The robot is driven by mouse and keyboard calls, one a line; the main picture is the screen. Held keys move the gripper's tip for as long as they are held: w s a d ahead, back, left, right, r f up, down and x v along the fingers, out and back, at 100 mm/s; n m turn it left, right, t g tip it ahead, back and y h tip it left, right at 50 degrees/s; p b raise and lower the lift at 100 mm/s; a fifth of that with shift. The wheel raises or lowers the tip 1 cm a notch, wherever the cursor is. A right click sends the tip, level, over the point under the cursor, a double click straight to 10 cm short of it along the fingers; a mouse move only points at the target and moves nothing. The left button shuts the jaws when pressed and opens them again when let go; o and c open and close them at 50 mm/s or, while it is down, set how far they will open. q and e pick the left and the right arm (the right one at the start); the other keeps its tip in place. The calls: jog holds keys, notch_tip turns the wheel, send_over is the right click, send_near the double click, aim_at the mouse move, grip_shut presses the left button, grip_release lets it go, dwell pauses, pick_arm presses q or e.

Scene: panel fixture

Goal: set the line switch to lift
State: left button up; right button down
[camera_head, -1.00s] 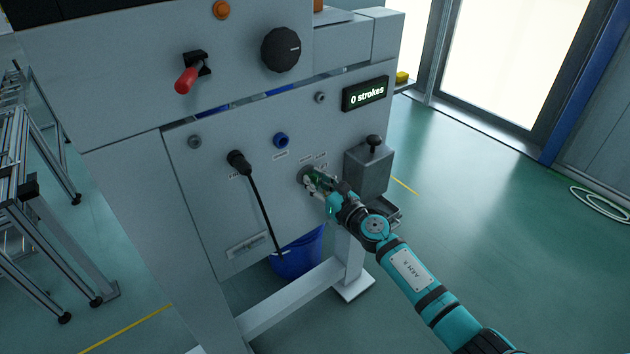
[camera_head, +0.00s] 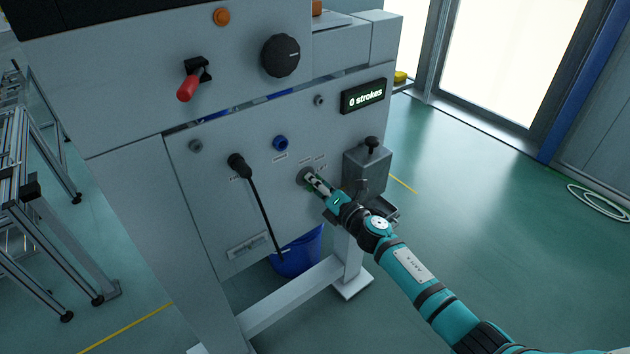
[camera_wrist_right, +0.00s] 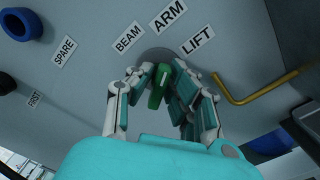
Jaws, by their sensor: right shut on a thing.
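The line switch (camera_head: 304,175) is a round grey base on the lower panel, with a green handle (camera_wrist_right: 158,86) that shows in the right wrist view. Labels BEAM (camera_wrist_right: 128,38), ARM (camera_wrist_right: 169,14) and LIFT (camera_wrist_right: 198,40) fan around its base. My right gripper (camera_head: 316,184) is at the switch, and its fingers close around the green handle in the right wrist view (camera_wrist_right: 160,82). The fingers hide part of the handle, so I cannot tell which label it points at. My left gripper is not in view.
A black plug with a hanging cable (camera_head: 239,163), a blue knob (camera_head: 281,143) and a grey box with a black-knobbed lever (camera_head: 367,170) flank the switch. A bent yellow rod (camera_wrist_right: 258,92) is close to my fingers. Above are a red lever (camera_head: 188,88) and a display reading "0 strokes" (camera_head: 363,96).

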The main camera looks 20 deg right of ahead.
jog(key=m+p, duration=0.1)
jog(key=m, duration=0.5)
jog(key=shift+f, duration=0.15)
jog(key=shift+m, duration=0.3)
jog(key=c, duration=1.4)
grip_release()
jog(key=shift+d, duration=0.1)
jog(key=shift+o, duration=0.2)
jog(key=shift+s, duration=0.1)
jog(key=v, duration=1.2)
